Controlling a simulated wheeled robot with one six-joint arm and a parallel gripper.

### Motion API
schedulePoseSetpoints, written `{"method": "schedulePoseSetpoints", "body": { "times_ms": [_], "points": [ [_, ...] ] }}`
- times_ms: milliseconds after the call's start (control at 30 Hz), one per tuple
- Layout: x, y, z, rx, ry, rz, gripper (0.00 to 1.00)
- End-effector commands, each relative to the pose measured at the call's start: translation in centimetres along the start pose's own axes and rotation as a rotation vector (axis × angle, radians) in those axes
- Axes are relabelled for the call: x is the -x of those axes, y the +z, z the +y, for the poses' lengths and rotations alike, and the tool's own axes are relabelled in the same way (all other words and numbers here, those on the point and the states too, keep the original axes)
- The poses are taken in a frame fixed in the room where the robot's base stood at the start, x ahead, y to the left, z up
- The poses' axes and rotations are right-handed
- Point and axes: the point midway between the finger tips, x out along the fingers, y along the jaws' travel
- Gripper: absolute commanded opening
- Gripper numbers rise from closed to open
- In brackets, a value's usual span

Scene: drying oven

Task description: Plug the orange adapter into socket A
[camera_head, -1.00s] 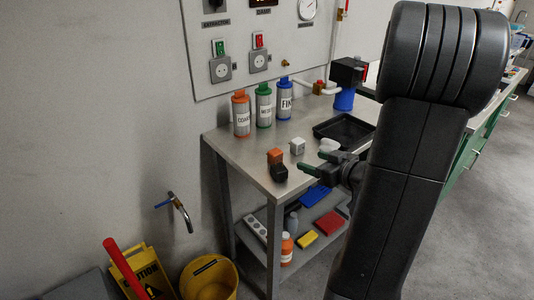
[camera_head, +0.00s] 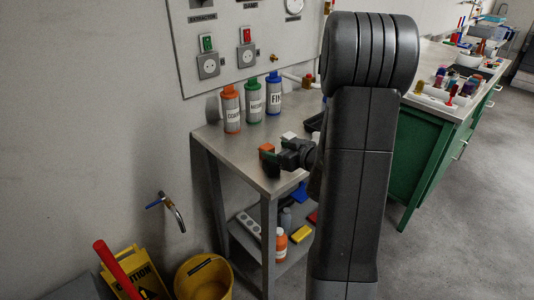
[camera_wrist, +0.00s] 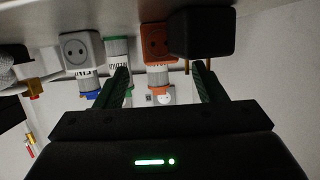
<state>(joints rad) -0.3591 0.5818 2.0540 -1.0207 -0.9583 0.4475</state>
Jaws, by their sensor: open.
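The orange adapter (camera_head: 266,147) stands near the table's front left edge, beside a black adapter (camera_head: 270,167). My gripper (camera_head: 277,153) is open and empty, low over the table just right of them. In the wrist view the orange adapter (camera_wrist: 155,42) shows its round socket face beyond the gap between my green fingertips (camera_wrist: 162,76). The black adapter (camera_wrist: 202,33), with metal pins, is close to the right finger. A white adapter (camera_wrist: 82,52) is to the left. Two wall sockets, one left (camera_head: 208,65) and one right (camera_head: 247,55), look empty; their letters are unreadable.
An orange-capped bottle (camera_head: 231,110), a green-capped bottle (camera_head: 253,98) and a blue-capped bottle (camera_head: 274,93) stand between the adapters and the wall panel (camera_head: 222,25). A tap (camera_head: 175,208) juts from the left wall.

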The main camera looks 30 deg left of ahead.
Motion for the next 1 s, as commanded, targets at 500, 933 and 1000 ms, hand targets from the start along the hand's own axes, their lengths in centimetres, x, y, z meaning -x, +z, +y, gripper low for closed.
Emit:
{"method": "schedulePoseSetpoints", "body": {
  "times_ms": [500, 933, 1000],
  "points": [
    [-3.9, 0.1, -0.2, 0.001, -0.001, 0.0, 0.64],
    [-3.8, 0.1, -0.2, 0.001, -0.001, 0.001, 0.15],
    [-3.8, 0.1, -0.2, 0.001, -0.001, 0.001, 0.15]
  ]
}}
